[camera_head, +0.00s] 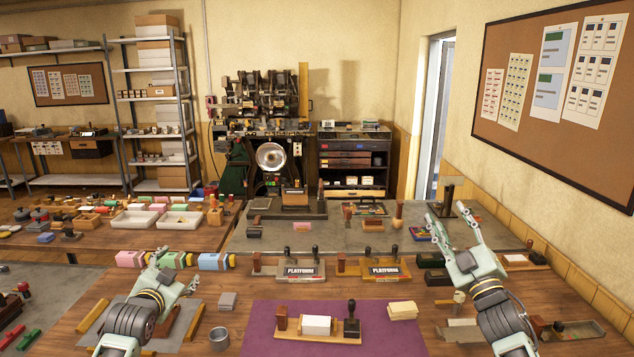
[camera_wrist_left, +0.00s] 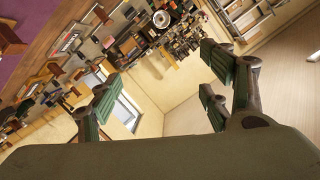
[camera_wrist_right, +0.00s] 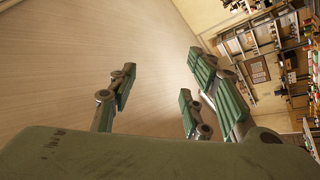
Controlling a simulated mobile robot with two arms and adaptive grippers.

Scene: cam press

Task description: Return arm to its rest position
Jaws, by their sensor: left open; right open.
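My left gripper (camera_head: 160,264) is raised over the left part of the wooden table in the head view. Its fingers are spread and empty, as the left wrist view (camera_wrist_left: 160,85) also shows. My right gripper (camera_head: 452,222) is raised over the right part of the table, with its fingers wide apart and nothing between them. The right wrist view (camera_wrist_right: 155,90) shows its spread fingers against a bare wall. Both arms come up from the bottom edge of the head view. Neither gripper visibly touches an object.
A purple mat (camera_head: 262,335) at the front centre holds a wooden tray (camera_head: 340,331) with a white block and stamps. Two platform stands (camera_head: 300,271) (camera_head: 386,270) are behind it. A grey cup (camera_head: 219,339) stands right of my left arm. A cream stack (camera_head: 402,310) lies at the mat's right edge.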

